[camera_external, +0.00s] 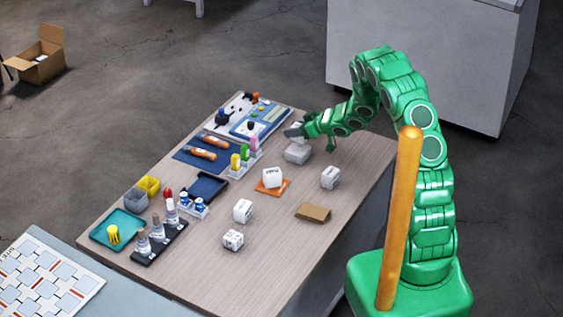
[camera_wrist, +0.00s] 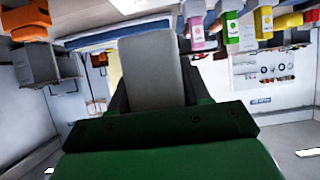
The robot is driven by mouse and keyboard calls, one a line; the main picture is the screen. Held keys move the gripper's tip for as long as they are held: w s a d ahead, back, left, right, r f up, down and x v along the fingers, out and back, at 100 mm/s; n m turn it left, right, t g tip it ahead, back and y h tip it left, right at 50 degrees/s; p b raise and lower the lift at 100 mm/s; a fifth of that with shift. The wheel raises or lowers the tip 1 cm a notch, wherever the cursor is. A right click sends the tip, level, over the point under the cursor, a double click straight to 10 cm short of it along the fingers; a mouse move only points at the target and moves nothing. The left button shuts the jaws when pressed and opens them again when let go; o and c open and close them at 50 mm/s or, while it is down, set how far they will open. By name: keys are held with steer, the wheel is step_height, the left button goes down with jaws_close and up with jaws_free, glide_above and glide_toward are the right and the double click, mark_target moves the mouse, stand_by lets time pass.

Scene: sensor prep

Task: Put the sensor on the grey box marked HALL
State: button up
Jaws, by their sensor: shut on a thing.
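My gripper (camera_external: 294,132) is at the far right part of the table, just above a light grey box (camera_external: 297,154). It is shut on a small pale block (camera_external: 298,126), which I take as the sensor; the fingers and arm partly hide it. Whether the block touches the box, I cannot tell. No HALL mark can be read on the grey box from here.
A white cube (camera_external: 272,178) sits on an orange mat. Other white cubes (camera_external: 330,178) (camera_external: 242,211) (camera_external: 233,239) and a brown cardboard piece (camera_external: 313,212) lie nearer. Upright coloured markers (camera_external: 244,153) stand left of the gripper.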

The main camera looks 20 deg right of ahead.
steer(key=shift+w+f, duration=0.25)
steer(key=shift+f, duration=1.5)
steer(key=shift+f, duration=0.15)
steer(key=o, duration=1.1)
steer(key=shift+r, duration=0.2)
steer(key=v, duration=1.2)
steer(key=shift+f, duration=0.15)
